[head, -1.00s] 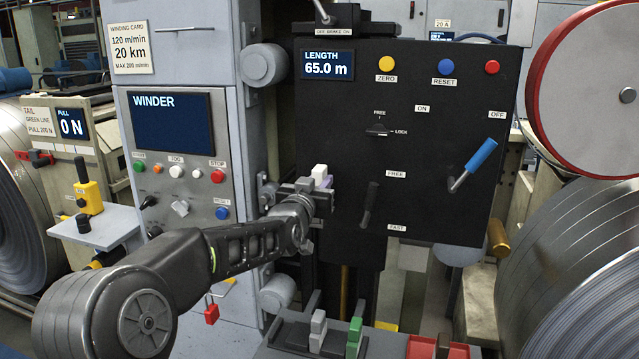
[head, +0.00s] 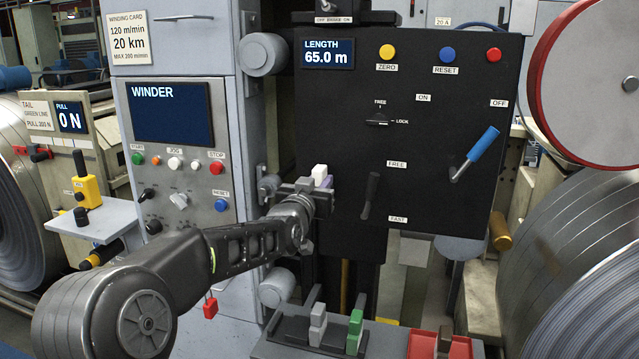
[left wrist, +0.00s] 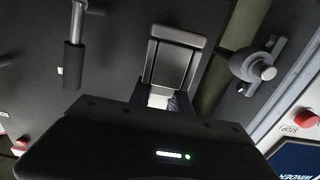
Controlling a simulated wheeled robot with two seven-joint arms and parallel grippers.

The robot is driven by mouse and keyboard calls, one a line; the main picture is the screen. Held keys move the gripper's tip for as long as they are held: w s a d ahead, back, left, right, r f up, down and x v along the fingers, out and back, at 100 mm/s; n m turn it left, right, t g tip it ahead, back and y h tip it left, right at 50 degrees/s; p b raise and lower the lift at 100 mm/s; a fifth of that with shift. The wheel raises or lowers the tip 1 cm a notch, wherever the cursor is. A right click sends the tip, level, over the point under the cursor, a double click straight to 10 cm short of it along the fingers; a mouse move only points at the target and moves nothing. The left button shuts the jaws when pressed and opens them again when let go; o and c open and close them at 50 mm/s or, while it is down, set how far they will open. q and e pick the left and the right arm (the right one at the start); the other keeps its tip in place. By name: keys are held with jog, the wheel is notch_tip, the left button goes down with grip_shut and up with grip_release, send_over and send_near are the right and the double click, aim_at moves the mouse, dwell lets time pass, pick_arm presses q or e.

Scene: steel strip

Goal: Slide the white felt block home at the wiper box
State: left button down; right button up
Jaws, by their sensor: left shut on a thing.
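The white felt block (head: 320,171) shows as a small pale piece at the tip of my left gripper (head: 318,188), against the left edge of the black panel. My left gripper is shut on it. In the left wrist view a pale bit of the block (left wrist: 158,100) shows between the fingers (left wrist: 160,103). A grey bracket-like housing (left wrist: 172,62), seemingly the wiper box, stands directly beyond the fingers. I cannot tell how deep the block sits in it. My right gripper is in neither view.
The black panel (head: 440,110) carries buttons, a blue-handled lever (head: 482,152) and a black lever (head: 370,195) right of the gripper. The winder cabinet (head: 180,50) stands left. Below is a tray (head: 285,348) with grey and green blocks. A round knob (left wrist: 262,72) sits beside the housing.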

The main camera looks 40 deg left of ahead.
pick_arm(q)
jog(key=c, duration=1.1)
grip_release()
jog(key=shift+s+d, duration=0.1)
jog(key=shift+s, duration=0.25)
jog(key=b+v, duration=0.1)
jog(key=v, duration=0.6)
